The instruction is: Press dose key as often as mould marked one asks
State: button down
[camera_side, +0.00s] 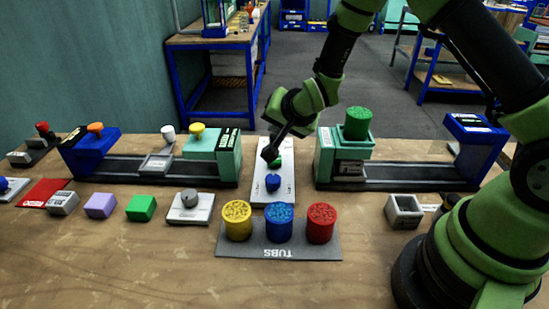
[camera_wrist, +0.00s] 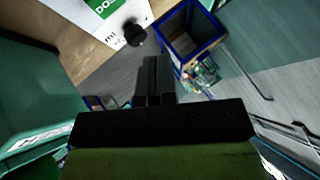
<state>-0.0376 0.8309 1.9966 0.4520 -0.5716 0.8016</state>
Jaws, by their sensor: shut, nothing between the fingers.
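A long white panel (camera_side: 284,190) lies on the bench, with a blue knob (camera_side: 272,182) at its near end and a green patch or key (camera_side: 279,161) further back. My gripper (camera_side: 268,155) is shut and empty, pointing down over the panel beside the green part; I cannot tell whether it touches. The wrist view shows my shut fingers (camera_wrist: 154,70), a green label (camera_wrist: 103,6) starting "DO" and a dark round knob (camera_wrist: 133,33) on the panel. Mould blocks (camera_side: 62,202), (camera_side: 100,205) and (camera_side: 140,208) stand at the left; their marks are unreadable.
Two presses flank the panel: the left press (camera_side: 213,145) and the right press (camera_side: 325,153), which carries a green tub (camera_side: 357,122). Yellow, blue and red tubs stand on the dark tubs mat (camera_side: 279,248) in front. A grey open box (camera_side: 403,211) sits at the right. The front bench is clear.

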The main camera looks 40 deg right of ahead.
jog(key=shift+f, duration=2.6)
jog(key=shift+f, duration=0.4)
jog(key=shift+f, duration=0.5)
dwell(0.6)
jog(key=shift+r, duration=0.95)
jog(key=shift+r, duration=0.1)
jog(key=shift+r, duration=2.4)
dwell(0.5)
